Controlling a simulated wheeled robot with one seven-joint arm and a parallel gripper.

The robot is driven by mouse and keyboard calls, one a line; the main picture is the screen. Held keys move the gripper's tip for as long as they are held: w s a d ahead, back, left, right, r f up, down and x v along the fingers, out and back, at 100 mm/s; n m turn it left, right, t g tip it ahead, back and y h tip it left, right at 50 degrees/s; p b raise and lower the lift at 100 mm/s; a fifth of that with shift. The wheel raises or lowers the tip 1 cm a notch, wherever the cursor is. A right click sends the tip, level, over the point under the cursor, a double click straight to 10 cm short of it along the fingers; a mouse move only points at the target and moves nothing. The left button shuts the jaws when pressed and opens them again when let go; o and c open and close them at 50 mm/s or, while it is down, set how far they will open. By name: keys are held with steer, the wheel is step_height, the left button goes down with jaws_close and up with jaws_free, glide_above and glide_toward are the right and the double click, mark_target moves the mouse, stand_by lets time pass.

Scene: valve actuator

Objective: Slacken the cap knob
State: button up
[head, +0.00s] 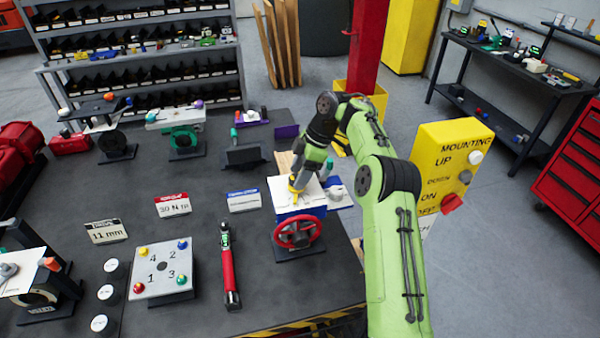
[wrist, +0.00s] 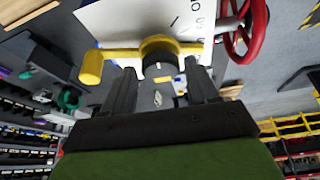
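A valve actuator stands near the table's right edge, with a white top plate (head: 280,190) and a red handwheel (head: 297,233) on its front. A yellow lever (wrist: 92,66) lies over the plate, its ring around a dark round part (wrist: 152,58) that looks like the cap knob. My gripper (head: 301,183) is over the plate from above; it hides most of the knob in the head view. In the wrist view my gripper's (wrist: 161,70) two dark fingers stand apart, one on each side of the knob, with gaps visible. Contact with the knob is not visible.
A numbered plate with coloured knobs (head: 160,270) and a red torque wrench (head: 229,270) lie left of the valve. Sign cards (head: 244,200) stand behind them. A yellow control box (head: 452,150) is right of my arm. The table between the cards and the shelves is partly clear.

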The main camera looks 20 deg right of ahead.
steer(key=shift+o, duration=1)
steer(key=shift+f, duration=0.1)
steer(key=v, duration=0.7)
steer(key=shift+r, duration=0.3)
steer(key=shift+s+d, duration=0.1)
